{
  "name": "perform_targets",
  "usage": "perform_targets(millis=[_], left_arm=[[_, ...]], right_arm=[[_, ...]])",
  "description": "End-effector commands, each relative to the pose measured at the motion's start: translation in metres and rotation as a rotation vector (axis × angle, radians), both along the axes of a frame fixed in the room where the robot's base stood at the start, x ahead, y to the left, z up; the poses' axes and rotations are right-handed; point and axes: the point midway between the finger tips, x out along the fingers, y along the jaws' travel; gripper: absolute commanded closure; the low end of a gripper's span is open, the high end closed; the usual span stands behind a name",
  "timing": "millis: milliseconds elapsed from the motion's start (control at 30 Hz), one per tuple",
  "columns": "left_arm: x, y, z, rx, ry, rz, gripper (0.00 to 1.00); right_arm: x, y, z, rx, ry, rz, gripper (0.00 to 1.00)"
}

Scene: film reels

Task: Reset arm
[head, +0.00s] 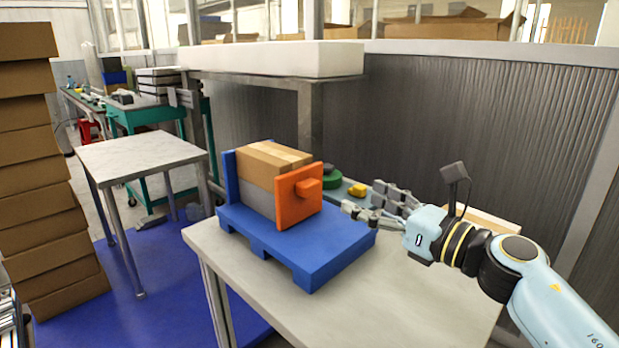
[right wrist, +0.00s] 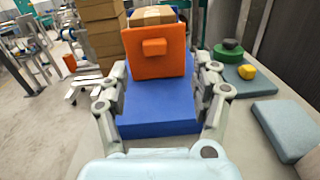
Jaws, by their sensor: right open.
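My right gripper (head: 375,212) is open and empty, just to the right of a blue pallet-like base (head: 320,252) on the table. An orange plate with a square knob (head: 300,196) stands upright on that base, with tan and grey blocks (head: 262,178) behind it. In the right wrist view, the open fingers (right wrist: 162,95) frame the blue base (right wrist: 158,115) and the orange plate (right wrist: 158,50), with the plate ahead of them. No contact with the plate shows. My left gripper is not in view.
A grey-white table (head: 275,305) carries the base. Behind it lie a green round piece (head: 332,178) and a yellow piece (head: 357,190). A grey-blue pad (right wrist: 287,128) lies to the right in the right wrist view. Cardboard boxes (head: 40,180) stack at left, beside an empty side table (head: 140,152).

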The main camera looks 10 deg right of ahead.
Motion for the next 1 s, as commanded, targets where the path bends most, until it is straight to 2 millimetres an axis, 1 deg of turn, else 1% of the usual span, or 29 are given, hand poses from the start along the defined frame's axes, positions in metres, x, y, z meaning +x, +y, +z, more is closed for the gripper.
perform_targets(millis=[67, 133, 167, 200, 233, 267, 300, 333, 367, 400, 433, 467, 500, 533, 600, 633, 700, 767, 800, 900, 933, 1000], left_arm=[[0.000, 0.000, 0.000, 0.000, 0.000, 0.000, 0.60], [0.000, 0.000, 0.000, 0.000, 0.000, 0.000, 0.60], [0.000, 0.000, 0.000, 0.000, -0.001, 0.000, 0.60], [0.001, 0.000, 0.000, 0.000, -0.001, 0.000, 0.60], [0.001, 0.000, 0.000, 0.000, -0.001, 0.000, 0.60], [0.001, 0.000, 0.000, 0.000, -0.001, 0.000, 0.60], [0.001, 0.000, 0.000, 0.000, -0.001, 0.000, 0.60], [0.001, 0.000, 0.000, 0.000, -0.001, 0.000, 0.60], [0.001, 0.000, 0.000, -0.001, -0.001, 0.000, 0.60], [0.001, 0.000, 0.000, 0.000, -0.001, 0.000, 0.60], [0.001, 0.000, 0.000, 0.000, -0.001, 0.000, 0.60], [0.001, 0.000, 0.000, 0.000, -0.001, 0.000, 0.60], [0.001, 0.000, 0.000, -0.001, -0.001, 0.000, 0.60], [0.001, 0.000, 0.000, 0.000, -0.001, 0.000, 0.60], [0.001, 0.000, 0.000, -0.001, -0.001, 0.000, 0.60], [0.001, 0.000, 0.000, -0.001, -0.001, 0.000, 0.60], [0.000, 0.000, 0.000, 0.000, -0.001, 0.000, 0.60], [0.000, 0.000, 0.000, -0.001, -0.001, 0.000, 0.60], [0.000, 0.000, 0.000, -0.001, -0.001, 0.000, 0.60], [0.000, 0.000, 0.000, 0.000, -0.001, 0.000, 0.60], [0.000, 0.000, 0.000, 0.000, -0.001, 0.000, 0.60], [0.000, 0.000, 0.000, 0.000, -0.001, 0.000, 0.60]], right_arm=[[-0.003, -0.014, 0.013, 0.141, 0.019, -0.083, 0.35], [-0.008, -0.040, 0.030, 0.358, 0.053, -0.202, 0.35], [-0.012, -0.054, 0.035, 0.474, 0.074, -0.261, 0.35], [-0.019, -0.075, 0.040, 0.645, 0.108, -0.344, 0.35], [-0.026, -0.092, 0.041, 0.779, 0.138, -0.409, 0.35], [-0.034, -0.109, 0.040, 0.916, 0.170, -0.473, 0.35], [-0.046, -0.129, 0.034, 1.097, 0.215, -0.557, 0.35], [-0.057, -0.143, 0.027, 1.230, 0.251, -0.622, 0.35], [-0.069, -0.155, 0.018, 1.363, 0.289, -0.687, 0.35], [-0.087, -0.168, 0.003, 1.536, 0.344, -0.776, 0.35], [-0.101, -0.174, -0.009, 1.659, 0.386, -0.843, 0.35], [-0.116, -0.179, -0.022, 1.773, 0.426, -0.911, 0.35], [-0.135, -0.181, -0.038, 1.908, 0.478, -0.995, 0.35], [-0.149, -0.180, -0.048, 1.993, 0.512, -1.058, 0.35], [-0.178, -0.175, -0.069, 2.157, 0.586, -1.191, 0.35], [-0.190, -0.172, -0.076, 2.213, 0.613, -1.246, 0.35], [-0.217, -0.162, -0.090, 2.323, 0.672, -1.366, 0.35], [-0.237, -0.153, -0.099, 2.390, 0.714, -1.460, 0.35], [-0.250, -0.148, -0.104, 2.428, 0.740, -1.522, 0.35], [-0.280, -0.133, -0.111, 2.499, 0.796, -1.669, 0.35], [-0.288, -0.129, -0.113, -2.504, -0.806, 1.705, 0.35], [-0.308, -0.118, -0.115, -2.393, -0.794, 1.708, 0.35]])
